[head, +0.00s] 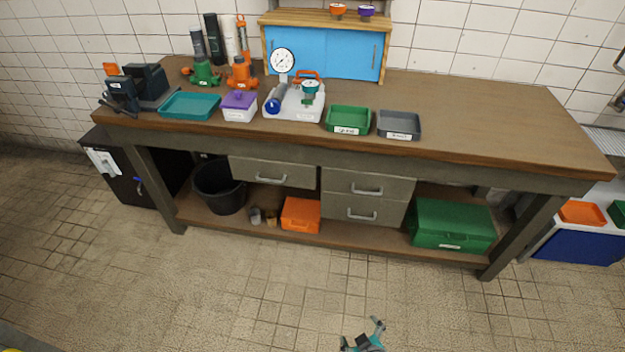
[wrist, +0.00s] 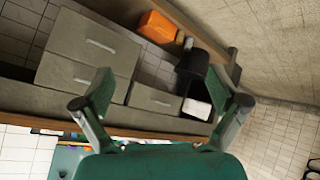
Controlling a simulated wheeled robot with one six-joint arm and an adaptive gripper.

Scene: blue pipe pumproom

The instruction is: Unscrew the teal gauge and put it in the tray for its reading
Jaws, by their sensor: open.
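The teal gauge (head: 310,87) stands upright on a pale test rig (head: 293,113) on the workbench, beside a larger white dial gauge (head: 283,61). Right of the rig are a green tray (head: 348,119) and a grey tray (head: 399,124), each with a front label too small to read surely. Both look empty. My gripper (head: 362,336) is low in front of the bench, far from the gauge. In the wrist view its fingers (wrist: 162,92) are spread with nothing between them. The gauge is not recognisable there.
A teal tray (head: 189,106) and a purple-lidded box (head: 239,106) stand left of the rig. A blue cabinet (head: 324,51) is behind. Drawers (head: 367,188), a black bucket (head: 219,188) and a green case (head: 451,226) are below. The bench top's right part is clear.

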